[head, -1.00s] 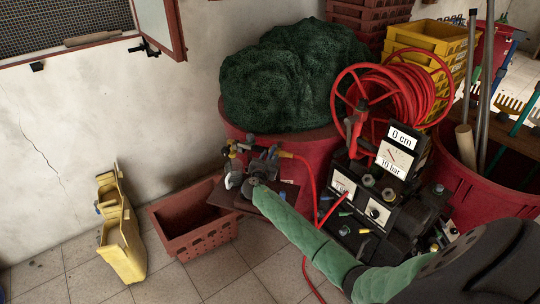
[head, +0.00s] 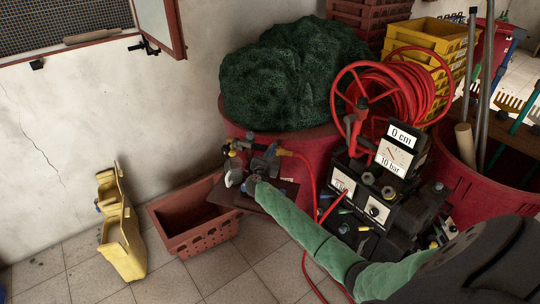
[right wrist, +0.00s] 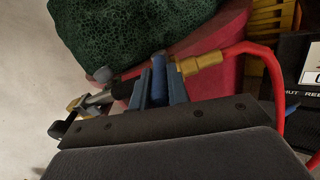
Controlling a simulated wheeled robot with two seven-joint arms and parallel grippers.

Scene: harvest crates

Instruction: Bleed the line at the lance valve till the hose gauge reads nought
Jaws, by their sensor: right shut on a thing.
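My right gripper (head: 262,163) is shut on the blue handle of the lance valve, at the front of the red tub. In the right wrist view, the blue handle (right wrist: 158,78) stands between its two blue-grey fingers. A brass fitting (right wrist: 200,63) joins the red hose (right wrist: 248,48) to the right of it. A dark lance body with a silver part (right wrist: 98,98) lies to the left, partly hidden by my gripper. A white dial gauge (head: 394,156) sits on the black machine, marked "10 bar". Its needle is too small to read surely. My left gripper is out of view.
A dark green net heap (head: 290,75) lies on the red tub (head: 310,155).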

